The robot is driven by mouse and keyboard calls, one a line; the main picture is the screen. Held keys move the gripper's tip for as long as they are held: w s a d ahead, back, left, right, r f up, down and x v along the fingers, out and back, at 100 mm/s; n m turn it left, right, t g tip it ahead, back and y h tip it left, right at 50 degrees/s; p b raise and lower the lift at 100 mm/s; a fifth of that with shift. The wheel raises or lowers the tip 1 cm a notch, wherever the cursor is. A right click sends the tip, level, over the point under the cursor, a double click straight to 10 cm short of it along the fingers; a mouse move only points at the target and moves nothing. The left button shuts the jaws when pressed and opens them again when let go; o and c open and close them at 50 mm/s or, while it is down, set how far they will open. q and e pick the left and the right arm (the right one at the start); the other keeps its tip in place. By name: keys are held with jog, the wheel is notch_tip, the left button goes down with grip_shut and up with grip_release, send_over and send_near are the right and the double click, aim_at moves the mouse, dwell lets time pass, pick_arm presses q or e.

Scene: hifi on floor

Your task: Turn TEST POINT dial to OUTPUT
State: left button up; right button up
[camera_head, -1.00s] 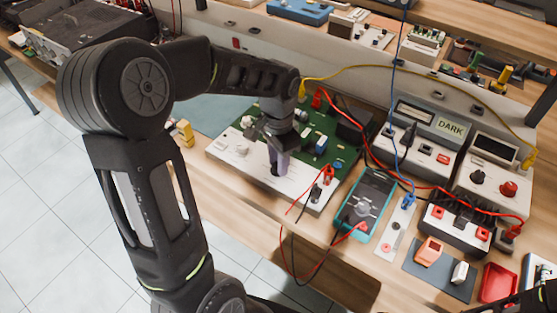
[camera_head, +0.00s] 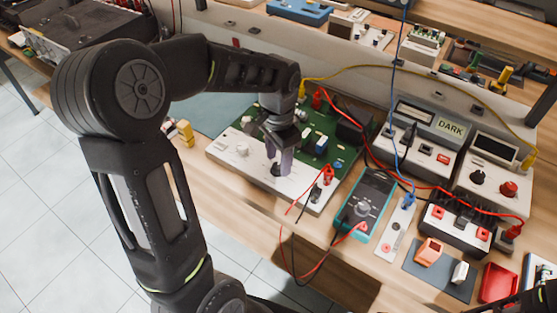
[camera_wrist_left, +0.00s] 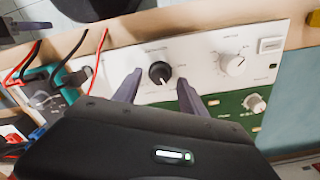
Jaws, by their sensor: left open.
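The board (camera_head: 222,155) with a white front panel and green circuit area lies on the bench. A black dial (camera_wrist_left: 160,73) with a pale pointer line sits on the white panel in the left wrist view; in the head view the dial (camera_head: 275,170) is partly hidden by my fingers. Its lettering is too small to read. My left gripper (camera_wrist_left: 159,77) is open, with one finger on each side of the black dial and visible gaps between. In the head view my left gripper (camera_head: 279,165) points down at the panel.
White knobs (camera_wrist_left: 232,64) sit right of the black dial in the wrist view. Red and black leads plug in near the panel's right end, beside a teal multimeter (camera_head: 364,205). A yellow block (camera_head: 185,131) stands left of the board. Boxes with switches crowd the right.

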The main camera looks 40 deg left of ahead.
aim_at(278, 165)
pick_arm(q)
notch_tip(278, 165, up, 7)
jog(key=shift+f, duration=0.15)
dwell(0.6)
